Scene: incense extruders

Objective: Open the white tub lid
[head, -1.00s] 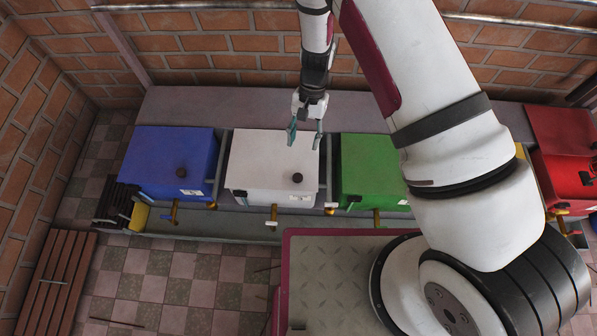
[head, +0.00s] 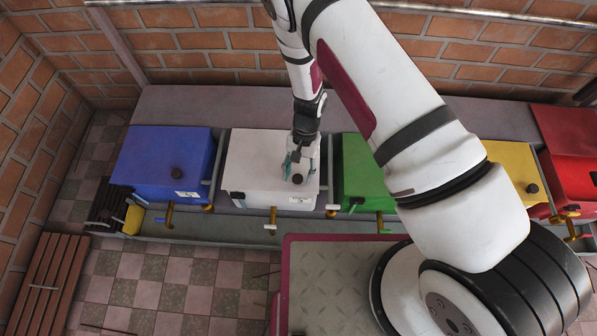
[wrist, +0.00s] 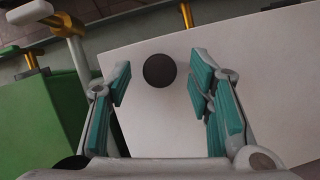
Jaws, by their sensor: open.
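The white tub (head: 290,200) stands between the blue and green tubs, with its flat lid (head: 258,160) lying closed on top. A round dark knob (head: 297,179) sits near the lid's front right corner; it also shows in the wrist view (wrist: 160,70). My gripper (head: 300,168) is over the front right part of the lid, close to the knob. In the wrist view my gripper (wrist: 163,92) is open, with teal-padded fingers to the left and right of the knob. The knob appears a little beyond the middle of the gap. I cannot tell whether the fingers touch the lid.
A blue tub (head: 165,160) is on the left and a green tub (head: 362,180) is close on the right. Yellow (head: 515,175) and red (head: 568,150) tubs stand farther right. Brass taps (head: 273,218) stick out in front. A brick wall (head: 200,55) is behind.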

